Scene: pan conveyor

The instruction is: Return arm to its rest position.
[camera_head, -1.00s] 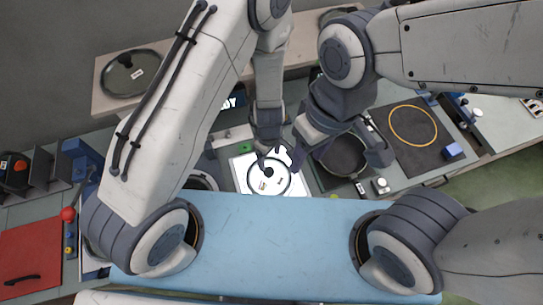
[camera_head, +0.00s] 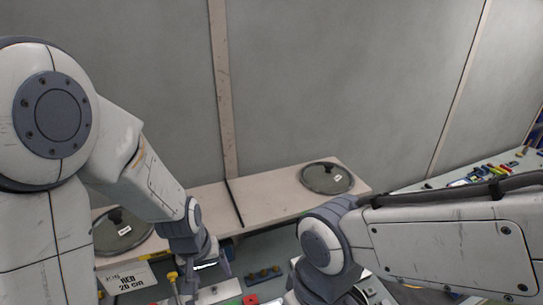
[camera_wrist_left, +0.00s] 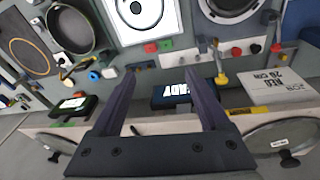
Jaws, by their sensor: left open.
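My left gripper (camera_head: 208,270) hangs near the front edge of the back shelf in the head view, partly cut off by the bottom of the frame. In the left wrist view its two dark fingers (camera_wrist_left: 160,82) are spread apart with nothing between them. Beyond the fingertips in that view, a round lid (camera_wrist_left: 140,8) lies on a white square plate at the top edge, apart from the gripper. My right arm shows at the right of the head view, but its gripper is out of the frame.
The back shelf (camera_head: 268,190) carries a glass lid (camera_head: 327,177) at right and another lid (camera_head: 120,232) at left. A white sign (camera_head: 131,280) stands near my left forearm. A dark pan (camera_wrist_left: 70,27) and several small coloured blocks lie on the counter. A plain wall rises behind.

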